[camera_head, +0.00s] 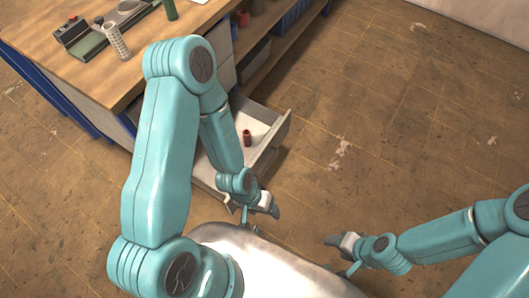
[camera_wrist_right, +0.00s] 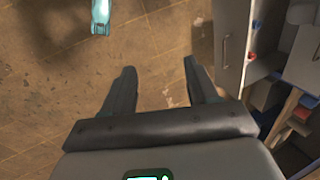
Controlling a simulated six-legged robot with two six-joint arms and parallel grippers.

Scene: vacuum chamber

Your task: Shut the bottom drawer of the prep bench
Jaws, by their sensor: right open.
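The prep bench (camera_head: 105,60) has a wooden top and stands at the upper left in the head view. Its bottom drawer (camera_head: 281,136) is pulled out, low near the floor, with a small red item (camera_head: 247,138) inside. My left forearm hides part of the drawer. My left gripper (camera_head: 259,212) looks open and empty, close to the drawer's near corner; I cannot tell whether it touches. My right gripper (camera_head: 340,255) is open and empty over the floor, to the right of and below the drawer. Its spread fingers also show in the right wrist view (camera_wrist_right: 160,70).
Open shelves with bins (camera_head: 255,60) lie beside the drawers. The brown tiled floor (camera_head: 390,120) to the right is clear.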

